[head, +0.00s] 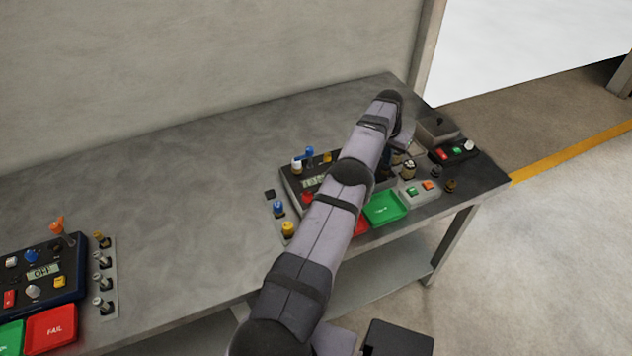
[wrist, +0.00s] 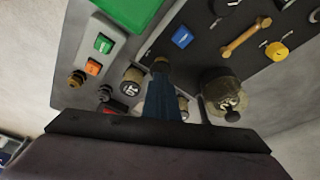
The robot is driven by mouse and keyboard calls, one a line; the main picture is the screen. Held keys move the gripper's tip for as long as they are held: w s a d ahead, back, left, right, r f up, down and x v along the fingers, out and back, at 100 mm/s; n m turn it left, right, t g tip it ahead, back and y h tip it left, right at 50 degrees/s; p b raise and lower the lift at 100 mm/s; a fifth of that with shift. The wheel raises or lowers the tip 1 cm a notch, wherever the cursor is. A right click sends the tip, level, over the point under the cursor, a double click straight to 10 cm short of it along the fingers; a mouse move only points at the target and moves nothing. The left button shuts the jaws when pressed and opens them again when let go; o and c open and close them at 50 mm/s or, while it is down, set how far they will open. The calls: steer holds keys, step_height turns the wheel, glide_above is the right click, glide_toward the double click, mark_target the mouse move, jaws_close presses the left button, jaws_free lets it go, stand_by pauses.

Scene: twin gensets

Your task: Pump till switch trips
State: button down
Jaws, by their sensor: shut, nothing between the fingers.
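In the wrist view my gripper (wrist: 163,80) shows as a narrow blue-grey column, its fingers shut with nothing between them. To the right is a large round brass-and-black part (wrist: 224,92) with a pale marked face. To the left is a smaller round dial (wrist: 132,80). I cannot tell which part is the pump or the switch. In the head view my arm covers the middle of the right control panel (head: 294,188), and my gripper is hidden behind it.
A box with green and orange buttons (head: 420,193) and a green tray (head: 384,208) sit near the table's front edge. A dark box (head: 437,128) stands at the far right. A second panel (head: 66,262) is at the left. The middle of the table (head: 180,210) is clear.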

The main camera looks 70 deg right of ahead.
steer(key=shift+r+p, duration=2.3)
steer(key=shift+r, duration=0.7)
